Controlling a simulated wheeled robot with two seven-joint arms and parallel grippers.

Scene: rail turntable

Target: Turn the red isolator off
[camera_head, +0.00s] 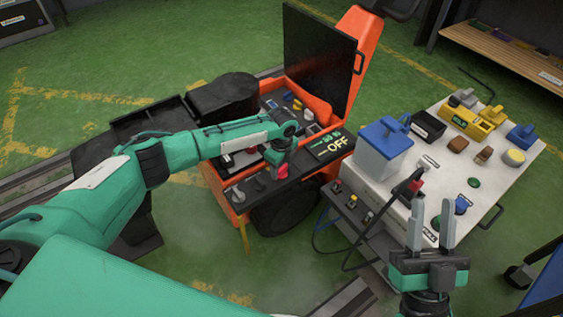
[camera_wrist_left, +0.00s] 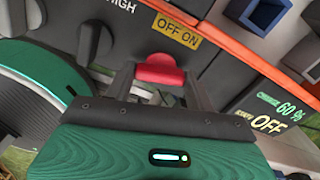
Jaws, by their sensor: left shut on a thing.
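The red isolator (camera_wrist_left: 160,69) is a red handle on the dark control panel of the orange machine. In the left wrist view it sits between the fingers of my left gripper (camera_wrist_left: 160,85), below a yellow "OFF ON" label (camera_wrist_left: 177,28). My left gripper is shut on it. In the head view the red isolator (camera_head: 282,172) shows just under my left gripper (camera_head: 280,160). A small display (camera_head: 335,146) on the panel reads "OFF" and, in the wrist view, "60 %". My right gripper (camera_head: 432,225) is open and empty, fingers pointing up, at the lower right.
Grey knobs (camera_head: 238,194) sit on the panel left of the isolator. The machine's black lid (camera_head: 318,55) stands open behind. A white workbench (camera_head: 490,178) at the right carries a blue-lidded box (camera_head: 384,150), a yellow tray (camera_head: 470,124) and several small parts.

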